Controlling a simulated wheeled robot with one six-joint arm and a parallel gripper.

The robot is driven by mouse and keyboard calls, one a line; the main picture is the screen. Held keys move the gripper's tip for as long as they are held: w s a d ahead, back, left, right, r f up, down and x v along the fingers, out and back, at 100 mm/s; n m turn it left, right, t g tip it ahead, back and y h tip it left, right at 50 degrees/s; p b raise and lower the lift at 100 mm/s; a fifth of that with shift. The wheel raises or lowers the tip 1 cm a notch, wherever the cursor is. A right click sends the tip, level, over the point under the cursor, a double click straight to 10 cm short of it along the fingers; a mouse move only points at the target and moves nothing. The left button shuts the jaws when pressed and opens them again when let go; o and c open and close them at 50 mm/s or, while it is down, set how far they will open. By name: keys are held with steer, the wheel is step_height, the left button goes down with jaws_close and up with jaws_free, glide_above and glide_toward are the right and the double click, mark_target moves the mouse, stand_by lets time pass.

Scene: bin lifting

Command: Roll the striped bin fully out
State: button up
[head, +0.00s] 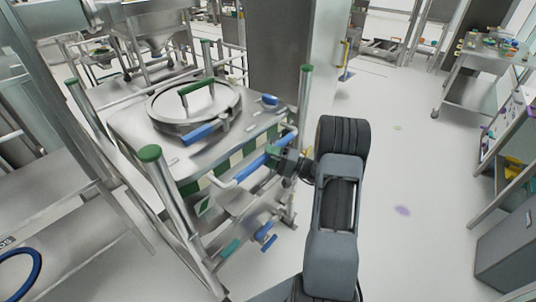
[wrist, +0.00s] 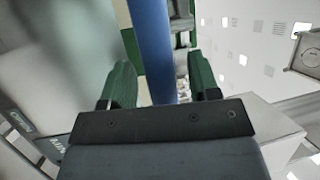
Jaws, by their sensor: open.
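The striped bin (head: 224,166) is steel with green and white stripes on its front. It stands inside a metal frame with green-capped posts. A round lid (head: 190,108) with a green handle sits on top. A blue-gripped push bar (head: 252,167) crosses the bin's front. My gripper (head: 281,156) is at the right part of this bar. In the wrist view, the blue bar (wrist: 152,45) passes between the two green fingers of my gripper (wrist: 161,76), which are apart with gaps visible on either side. The bin's wheels cannot be made out clearly.
Posts (head: 306,90) of the frame stand close on both sides of the bin. A steel column (head: 285,55) is behind it. A blue pedal (head: 266,238) is low at the front. Open white floor (head: 400,215) lies to the right, up to a grey cabinet (head: 505,250).

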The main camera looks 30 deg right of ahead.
steer(key=shift+w+a, duration=0.25)
steer(key=shift+a, duration=0.05)
jaws_close()
stand_by(0.5)
